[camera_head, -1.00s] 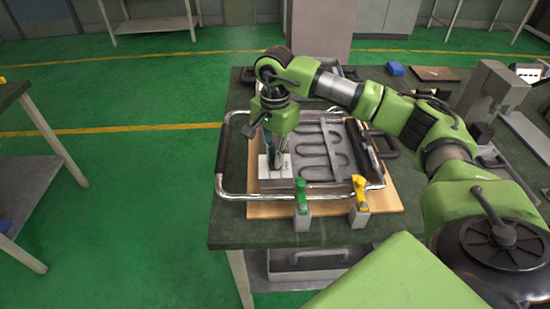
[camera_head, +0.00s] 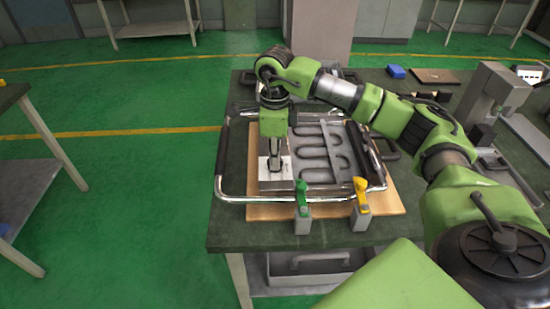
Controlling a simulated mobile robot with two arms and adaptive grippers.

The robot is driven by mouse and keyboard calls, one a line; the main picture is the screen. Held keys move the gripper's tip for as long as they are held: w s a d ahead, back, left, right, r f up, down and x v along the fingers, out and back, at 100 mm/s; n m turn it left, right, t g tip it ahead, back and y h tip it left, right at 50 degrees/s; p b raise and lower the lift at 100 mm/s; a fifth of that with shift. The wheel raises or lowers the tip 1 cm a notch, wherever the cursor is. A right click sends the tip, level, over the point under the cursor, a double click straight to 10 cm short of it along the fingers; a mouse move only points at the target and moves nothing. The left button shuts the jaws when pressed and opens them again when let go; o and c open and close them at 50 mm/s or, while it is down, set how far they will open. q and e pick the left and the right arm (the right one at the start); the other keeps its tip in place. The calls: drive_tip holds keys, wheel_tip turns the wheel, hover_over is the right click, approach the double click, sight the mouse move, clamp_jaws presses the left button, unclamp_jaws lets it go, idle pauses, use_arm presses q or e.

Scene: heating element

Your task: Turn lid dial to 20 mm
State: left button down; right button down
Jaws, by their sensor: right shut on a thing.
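The heating-element unit sits on a wooden board (camera_head: 385,205) on the workbench. Its grey serpentine element (camera_head: 318,152) lies in an opened frame with chrome bar handles (camera_head: 219,172). A pale plate (camera_head: 286,172) is at the left front of the unit. My right gripper (camera_head: 275,167) points straight down over this plate and is shut on the small lid dial there. The fingers cover the dial, so its mark and setting cannot be read. My left gripper is not in view.
A green toggle clamp (camera_head: 302,196) and a yellow one (camera_head: 361,195) stand at the board's front edge. A grey machine (camera_head: 492,100) stands on the right, with a blue block (camera_head: 396,71) at the back.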

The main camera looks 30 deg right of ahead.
drive_tip(key=m, duration=0.5)
drive_tip(key=shift+r+m, duration=0.1)
drive_tip(key=shift+m, duration=0.2)
drive_tip(key=m, duration=0.4)
drive_tip(key=shift+w+m, duration=0.1)
drive_tip(key=shift+m, duration=0.2)
drive_tip(key=c, duration=2.1)
unclamp_jaws()
drive_tip(key=shift+c, duration=0.2)
wheel_tip(320, 180, up, 12)
